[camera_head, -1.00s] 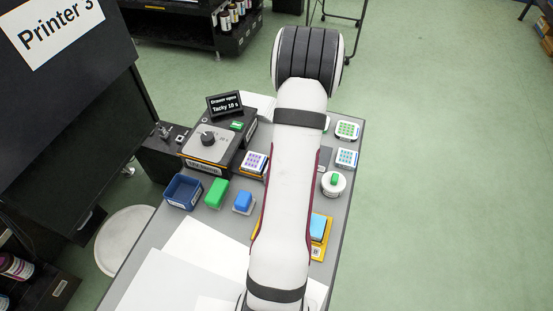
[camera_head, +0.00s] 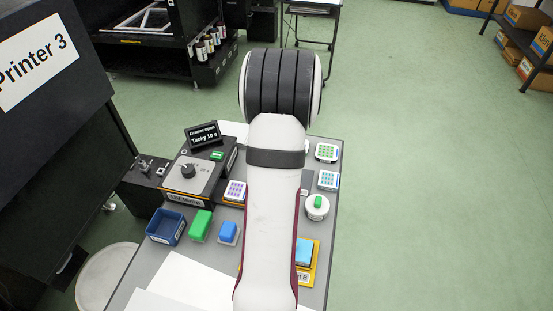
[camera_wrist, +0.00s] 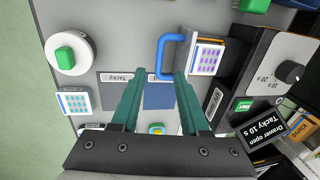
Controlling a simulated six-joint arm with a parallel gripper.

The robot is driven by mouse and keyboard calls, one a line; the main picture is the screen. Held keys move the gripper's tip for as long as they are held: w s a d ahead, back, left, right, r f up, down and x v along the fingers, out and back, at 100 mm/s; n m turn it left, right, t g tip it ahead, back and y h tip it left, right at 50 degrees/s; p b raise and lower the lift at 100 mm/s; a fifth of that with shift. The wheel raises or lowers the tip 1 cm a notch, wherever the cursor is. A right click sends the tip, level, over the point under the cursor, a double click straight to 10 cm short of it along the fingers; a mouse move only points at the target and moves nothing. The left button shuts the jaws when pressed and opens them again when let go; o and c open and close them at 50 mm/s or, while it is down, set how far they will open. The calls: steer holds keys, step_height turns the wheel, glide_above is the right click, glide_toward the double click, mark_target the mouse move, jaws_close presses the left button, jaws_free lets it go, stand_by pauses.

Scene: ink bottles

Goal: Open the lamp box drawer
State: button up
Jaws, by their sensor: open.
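The lamp box (camera_head: 190,178) is dark with a grey top, a black knob and a label on its front. It also shows at the right of the wrist view (camera_wrist: 262,62). Its small screen (camera_head: 203,135) reads "Drawer open Tacky 10 s". A purple-dotted tile (camera_wrist: 208,57) sits at the drawer side, out beyond the box wall. A blue D-shaped handle (camera_wrist: 163,50) sticks out left of it. My gripper (camera_wrist: 159,75) is open, its green fingers reaching toward the handle; the handle's bar lies between the fingertips in the picture. Contact cannot be told. In the head view my arm hides the gripper and handle.
A blue tray (camera_head: 165,227), a green block (camera_head: 201,225) and a blue block (camera_head: 228,231) stand left of my arm. A round white holder with a green top (camera_head: 317,206) and dotted tiles (camera_head: 327,152) are on the right. White sheets (camera_head: 185,277) lie at the front.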

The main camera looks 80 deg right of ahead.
step_height(320, 180, up, 10)
steer(key=s, duration=0.1)
steer(key=shift+s, duration=0.4)
step_height(320, 180, up, 7)
stand_by(0.4)
steer(key=shift+f, duration=0.1)
